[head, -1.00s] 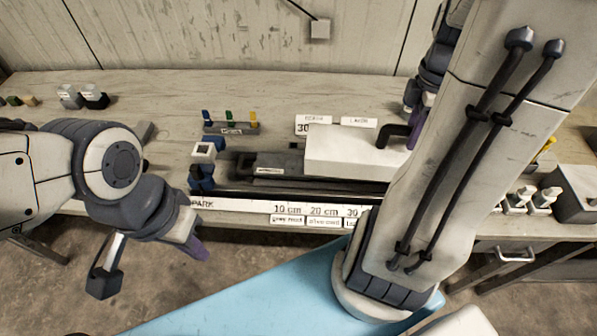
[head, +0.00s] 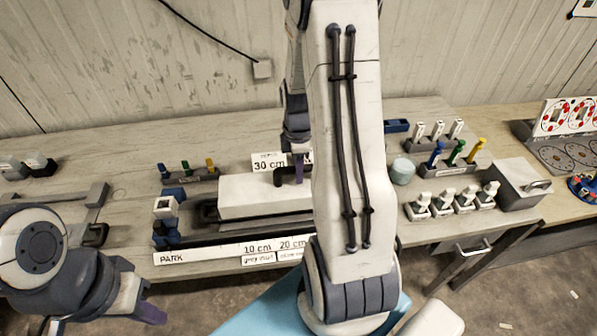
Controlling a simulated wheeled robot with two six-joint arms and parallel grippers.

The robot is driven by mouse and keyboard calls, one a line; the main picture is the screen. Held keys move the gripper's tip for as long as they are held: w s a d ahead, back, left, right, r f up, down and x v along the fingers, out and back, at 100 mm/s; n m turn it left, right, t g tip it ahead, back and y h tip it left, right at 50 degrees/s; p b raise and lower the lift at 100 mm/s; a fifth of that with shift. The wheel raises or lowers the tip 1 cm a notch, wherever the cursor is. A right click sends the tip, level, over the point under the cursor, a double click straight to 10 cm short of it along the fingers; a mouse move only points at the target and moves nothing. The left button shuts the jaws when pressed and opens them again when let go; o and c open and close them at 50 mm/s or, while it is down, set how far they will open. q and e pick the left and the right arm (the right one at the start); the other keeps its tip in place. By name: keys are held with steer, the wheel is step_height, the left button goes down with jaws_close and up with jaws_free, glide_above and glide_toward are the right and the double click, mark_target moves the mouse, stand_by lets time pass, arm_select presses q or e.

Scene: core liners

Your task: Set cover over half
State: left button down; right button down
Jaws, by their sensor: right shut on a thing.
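The long white cover (head: 246,197) lies level over the dark core liner half (head: 208,213), whose left end and front edge show around it. I cannot tell whether the cover rests fully on it. The cover's dark handle (head: 282,174) stands near its visible right part. My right gripper (head: 297,168) is shut on this handle, partly hidden by my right arm, which also hides the cover's right end. My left gripper (head: 143,312) is low at the front left, away from the cover; its finger gap is not clear.
A ruler strip (head: 205,253) marked PARK, 10 cm and 20 cm runs along the bench front. A blue-and-white block (head: 166,212) stands left of the liner. A peg rack (head: 190,174) and a 30 cm sign (head: 268,163) stand behind. Several white-topped fittings (head: 465,198) stand right.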

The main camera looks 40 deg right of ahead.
steer(key=shift+f, duration=0.95)
steer(key=shift+f+b, duration=0.3)
steer(key=shift+f, duration=0.3)
steer(key=c, duration=0.7)
jaws_free()
steer(key=shift+o, duration=0.2)
steer(key=shift+r, duration=0.1)
